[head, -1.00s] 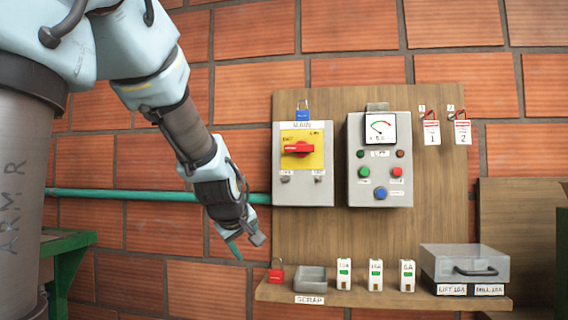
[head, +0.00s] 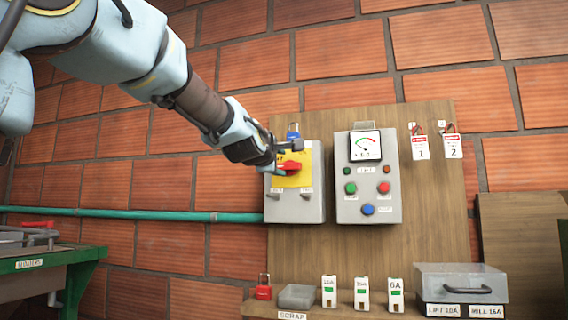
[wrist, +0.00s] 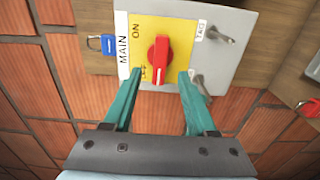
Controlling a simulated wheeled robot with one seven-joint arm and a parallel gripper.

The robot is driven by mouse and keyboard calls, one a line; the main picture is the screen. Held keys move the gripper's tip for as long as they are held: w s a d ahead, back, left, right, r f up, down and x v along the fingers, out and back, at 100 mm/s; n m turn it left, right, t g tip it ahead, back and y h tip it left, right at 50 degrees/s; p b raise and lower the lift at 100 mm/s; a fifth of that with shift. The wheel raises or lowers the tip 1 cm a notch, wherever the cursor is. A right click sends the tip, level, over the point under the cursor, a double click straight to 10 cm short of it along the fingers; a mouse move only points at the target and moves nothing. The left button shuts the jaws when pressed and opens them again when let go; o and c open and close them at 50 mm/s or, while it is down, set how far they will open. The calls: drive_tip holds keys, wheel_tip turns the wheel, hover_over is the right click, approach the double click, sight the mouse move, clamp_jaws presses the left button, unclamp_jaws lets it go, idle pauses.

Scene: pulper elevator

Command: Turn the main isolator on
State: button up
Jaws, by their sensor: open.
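The main isolator is a grey box (head: 313,205) with a yellow plate and a red rotary knob (head: 290,166), partly behind my gripper in the head view. In the wrist view the red knob (wrist: 159,58) lies along the picture's vertical on the yellow plate (wrist: 178,30). "ON" is printed beside its upper end, and another marking, apparently "OFF", by its lower end. My gripper (wrist: 160,74) is open, with one teal finger on each side of the knob's lower end and gaps between. I cannot tell how deep the fingertips reach.
A blue padlock (wrist: 106,43) hangs at the MAIN-label edge of the box. A control box (head: 372,190) with a meter and buttons stands to the right. Below is a shelf (head: 410,313) with a red padlock (head: 263,288), fuses and a clear-lidded box (head: 460,283).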

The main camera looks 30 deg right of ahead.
sight(287, 166)
drive_tip(key=p+x, duration=0.1)
drive_tip(key=x, duration=0.4)
drive_tip(key=shift+w+d+p, duration=0.25)
drive_tip(key=shift+d+p, duration=0.05)
drive_tip(key=shift+c, duration=0.2)
clamp_jaws()
